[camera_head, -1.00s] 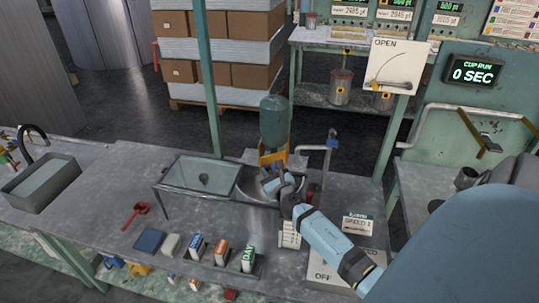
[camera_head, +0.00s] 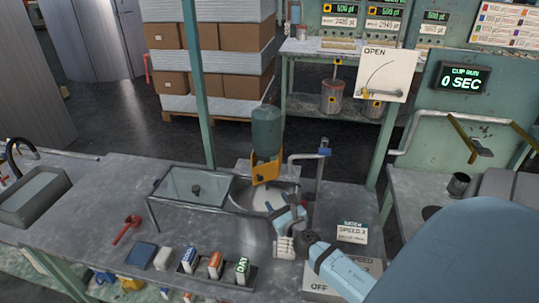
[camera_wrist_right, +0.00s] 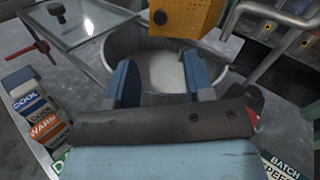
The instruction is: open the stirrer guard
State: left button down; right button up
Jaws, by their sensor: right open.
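A clear glass panel with a dark knob (camera_head: 196,189), apparently the stirrer guard, sits in a metal frame on the bench, left of the round metal pot (camera_head: 245,209). The panel lies beside the pot, whose mouth is largely uncovered; pale contents show in the wrist view (camera_wrist_right: 160,74). An orange bracket (camera_head: 266,168) under a green tank stands behind the pot. My right gripper (camera_head: 287,214) is open and empty at the pot's near right side. In the right wrist view its blue fingers (camera_wrist_right: 159,80) point toward the pot, apart from the glass and knob. My left gripper is out of view.
Bare bench lies left of the panel.

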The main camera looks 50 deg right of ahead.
jog(key=shift+v, duration=1.55)
